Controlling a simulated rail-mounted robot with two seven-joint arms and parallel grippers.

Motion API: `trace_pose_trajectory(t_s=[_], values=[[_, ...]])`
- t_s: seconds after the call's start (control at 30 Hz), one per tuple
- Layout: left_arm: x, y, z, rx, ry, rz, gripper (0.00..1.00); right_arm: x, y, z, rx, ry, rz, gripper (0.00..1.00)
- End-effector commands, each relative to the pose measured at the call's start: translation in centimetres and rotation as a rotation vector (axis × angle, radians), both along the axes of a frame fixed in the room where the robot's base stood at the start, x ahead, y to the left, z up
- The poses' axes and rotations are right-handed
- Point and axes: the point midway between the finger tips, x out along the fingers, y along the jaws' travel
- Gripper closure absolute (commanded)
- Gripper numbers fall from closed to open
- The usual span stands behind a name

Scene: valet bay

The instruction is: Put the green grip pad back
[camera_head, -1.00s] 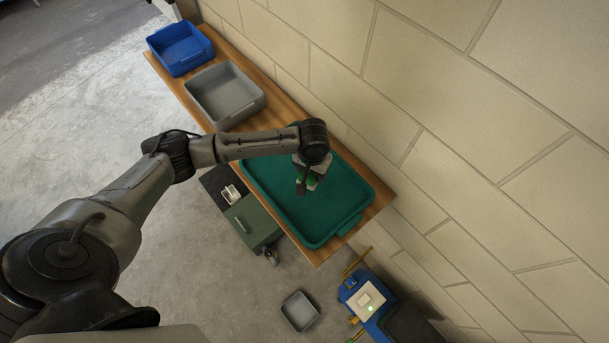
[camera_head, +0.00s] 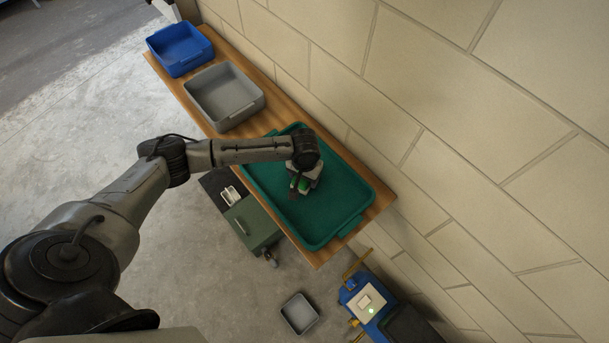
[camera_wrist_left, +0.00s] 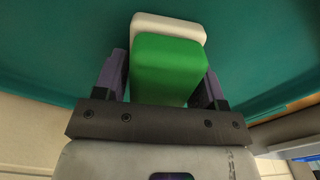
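The green grip pad (camera_wrist_left: 168,68) is between the two purple-grey fingers of my left gripper (camera_wrist_left: 166,82) in the left wrist view. The fingers lie close along its sides, and I take them as shut on it. An off-white block (camera_wrist_left: 168,26) shows just past the pad; I cannot tell whether it is joined to it. In the head view, my left gripper (camera_head: 299,187) is over the teal tray (camera_head: 335,205), with a bit of green showing at it. Its height above the tray floor is unclear. My right gripper is not in view.
A grey bin (camera_head: 225,95) and a blue bin (camera_head: 180,47) stand farther along the wooden shelf (camera_head: 160,72), against the block wall.

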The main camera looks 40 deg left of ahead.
Motion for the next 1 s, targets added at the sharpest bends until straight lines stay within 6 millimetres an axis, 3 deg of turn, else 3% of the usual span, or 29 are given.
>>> trace_pose_trajectory(t_s=[0.2,0.57,1.0], values=[[0.0,0.0,0.0,0.0,0.0,0.0,0.14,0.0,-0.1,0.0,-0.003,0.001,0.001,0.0],[0.0,0.0,0.8,-0.001,-0.001,0.0,0.14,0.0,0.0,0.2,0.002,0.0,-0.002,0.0],[0.1,-0.1,8.4,-0.002,-0.001,-0.001,0.14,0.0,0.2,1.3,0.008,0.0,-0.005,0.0]])
